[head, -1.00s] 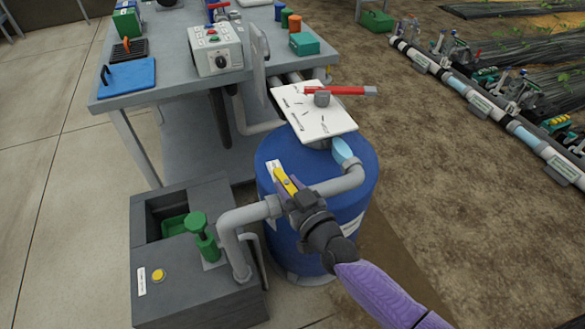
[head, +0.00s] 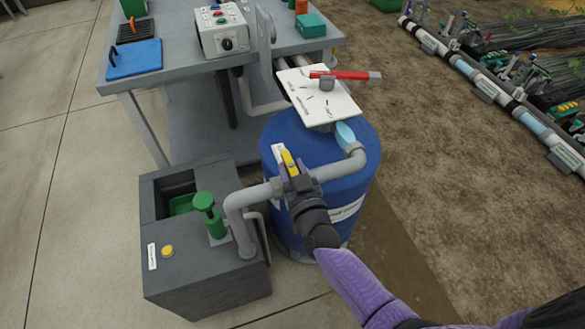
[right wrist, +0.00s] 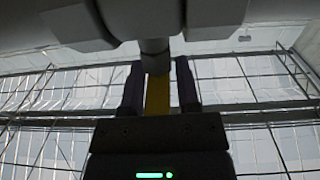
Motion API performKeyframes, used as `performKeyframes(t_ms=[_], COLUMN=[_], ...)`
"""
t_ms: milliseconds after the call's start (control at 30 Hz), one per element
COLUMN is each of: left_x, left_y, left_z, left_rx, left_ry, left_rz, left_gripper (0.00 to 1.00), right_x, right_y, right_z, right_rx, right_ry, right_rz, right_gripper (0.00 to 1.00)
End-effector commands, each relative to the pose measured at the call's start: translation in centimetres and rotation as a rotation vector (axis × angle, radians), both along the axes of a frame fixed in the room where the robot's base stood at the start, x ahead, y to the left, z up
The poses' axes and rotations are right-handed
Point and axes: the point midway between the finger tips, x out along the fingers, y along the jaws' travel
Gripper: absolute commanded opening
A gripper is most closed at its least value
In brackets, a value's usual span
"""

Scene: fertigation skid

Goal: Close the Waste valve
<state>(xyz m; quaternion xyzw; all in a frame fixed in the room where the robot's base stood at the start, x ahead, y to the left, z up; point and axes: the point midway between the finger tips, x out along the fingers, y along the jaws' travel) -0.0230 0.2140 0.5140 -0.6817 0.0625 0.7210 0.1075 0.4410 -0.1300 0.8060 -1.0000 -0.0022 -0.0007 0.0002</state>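A valve with a yellow lever handle (head: 288,160) sits on the grey pipe (head: 330,169) that runs in front of the blue drum (head: 345,195). A small white label (head: 277,152) stands beside the handle; its text is too small to read. My right gripper (head: 295,178) is at the valve, its purple fingers on either side of the handle. In the right wrist view the yellow handle (right wrist: 157,97) lies between the two fingers, with a narrow gap showing at its right side. The valve body is partly hidden by my gripper. My left gripper is not in view.
A grey sump box (head: 205,275) with a green pump (head: 208,212) and a yellow button (head: 167,251) stands left of the drum. A white panel (head: 325,105) with a red lever (head: 350,75) is above the drum. A grey table (head: 175,85) stands behind.

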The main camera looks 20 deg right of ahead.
Motion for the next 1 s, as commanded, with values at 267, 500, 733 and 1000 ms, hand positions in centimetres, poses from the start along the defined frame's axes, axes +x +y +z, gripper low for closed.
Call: performKeyframes(t_ms=[267, 500, 733, 1000], left_x=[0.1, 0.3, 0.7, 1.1], left_y=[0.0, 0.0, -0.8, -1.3], left_z=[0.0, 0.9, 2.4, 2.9], left_rx=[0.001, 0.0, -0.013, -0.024], left_ry=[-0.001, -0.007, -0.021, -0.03], left_rz=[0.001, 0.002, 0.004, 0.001], left_gripper=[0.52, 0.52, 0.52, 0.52], right_x=[0.0, -1.9, -7.0, -9.9], right_y=[0.0, 0.0, -0.1, 0.0], right_z=[0.0, 0.2, 0.2, 0.0], right_rx=[0.0, 0.0, -0.001, 0.001], right_ry=[0.001, 0.002, 0.003, 0.0], right_rz=[0.0, 0.001, 0.0, 0.001], right_gripper=[0.62, 0.62, 0.62, 0.62])
